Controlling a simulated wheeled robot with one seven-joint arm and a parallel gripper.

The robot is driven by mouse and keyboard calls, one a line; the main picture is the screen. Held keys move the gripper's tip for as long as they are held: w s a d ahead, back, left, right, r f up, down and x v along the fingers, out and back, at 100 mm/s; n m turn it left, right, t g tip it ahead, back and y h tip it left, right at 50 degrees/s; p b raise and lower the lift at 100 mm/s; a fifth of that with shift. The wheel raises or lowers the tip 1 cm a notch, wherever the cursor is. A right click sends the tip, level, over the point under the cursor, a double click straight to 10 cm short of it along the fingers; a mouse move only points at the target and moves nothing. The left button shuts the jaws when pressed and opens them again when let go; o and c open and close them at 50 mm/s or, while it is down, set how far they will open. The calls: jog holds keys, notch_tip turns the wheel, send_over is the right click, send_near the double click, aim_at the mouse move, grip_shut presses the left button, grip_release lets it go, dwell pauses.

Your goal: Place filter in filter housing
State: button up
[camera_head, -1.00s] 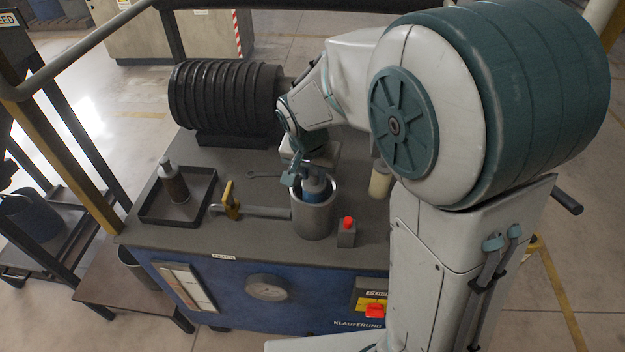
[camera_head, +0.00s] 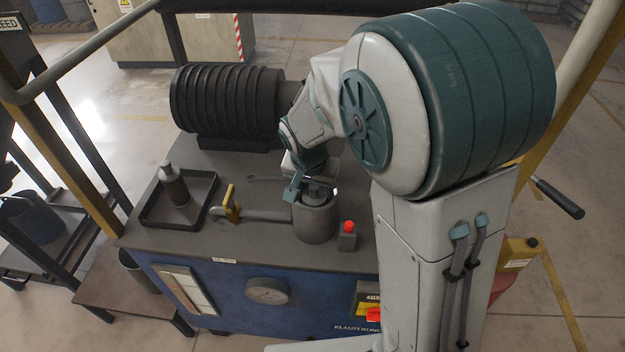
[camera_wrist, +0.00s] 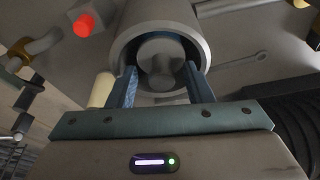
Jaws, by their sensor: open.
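The filter housing (camera_head: 316,224) is an upright grey open-topped cylinder on the bench; in the wrist view its rim (camera_wrist: 122,48) shows from above. The filter (camera_wrist: 160,60) is inside it, its round grey cap showing within a dark blue ring; its lower body is hidden. My gripper (camera_head: 312,187) is over the housing mouth. In the wrist view my gripper (camera_wrist: 163,75) is open, with one blue finger on each side of the cap and the fingertips at the housing opening. I cannot tell whether the fingers touch the filter.
A yellow-handled valve (camera_head: 231,204) and pipe join the housing. A red button (camera_head: 348,226) stands close at right. A wrench (camera_wrist: 232,63) and cream cylinder (camera_wrist: 102,90) lie nearby. A ribbed black motor (camera_head: 225,100) stands behind.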

jog(key=v, duration=1.2)
jog(key=s+d+f+n+y, duration=0.1)
jog(key=s+d+n, duration=0.3)
jog(key=s+d, duration=0.7)
jog(key=s, duration=0.3)
jog(key=shift+s+t+b, duration=0.25)
jog(key=shift+t+b, duration=0.05)
jog(key=shift+b, duration=0.1)
jog(key=shift+c, duration=0.4)
